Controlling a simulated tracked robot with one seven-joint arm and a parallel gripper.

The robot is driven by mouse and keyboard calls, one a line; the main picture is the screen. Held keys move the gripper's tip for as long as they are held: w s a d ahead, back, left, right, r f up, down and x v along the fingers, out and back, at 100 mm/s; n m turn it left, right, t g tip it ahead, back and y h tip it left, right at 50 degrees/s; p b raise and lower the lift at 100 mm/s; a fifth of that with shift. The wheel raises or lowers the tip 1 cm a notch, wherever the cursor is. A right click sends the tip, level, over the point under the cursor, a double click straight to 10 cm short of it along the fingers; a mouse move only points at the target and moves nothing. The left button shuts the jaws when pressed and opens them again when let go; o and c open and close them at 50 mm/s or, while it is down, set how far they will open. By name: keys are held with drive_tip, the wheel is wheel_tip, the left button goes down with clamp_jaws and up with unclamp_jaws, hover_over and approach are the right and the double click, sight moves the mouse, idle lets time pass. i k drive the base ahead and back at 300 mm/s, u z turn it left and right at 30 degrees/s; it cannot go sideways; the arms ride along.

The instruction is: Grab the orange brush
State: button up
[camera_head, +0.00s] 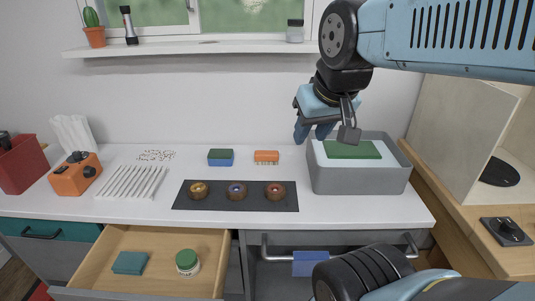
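The orange brush (266,156) stands on the white counter near the back wall, its orange top up and pale bristles down. My gripper (313,132) hangs in the air to the right of the brush and above it, over the left side of the grey basin. The brush is fully in view and not touched.
A green-and-blue sponge (220,157) sits left of the brush. A dark mat (205,203) with several ring-shaped items lies in front. The grey basin (362,181) stands to the right. An open drawer (208,240) juts out below. A shelf (230,47) runs above.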

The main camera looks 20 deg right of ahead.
sight(262, 157)
drive_tip(key=z, duration=1.5)
drive_tip(key=k, duration=0.8)
drive_tip(key=u, duration=0.8)
drive_tip(key=i, duration=1)
drive_tip(key=u, duration=0.05)
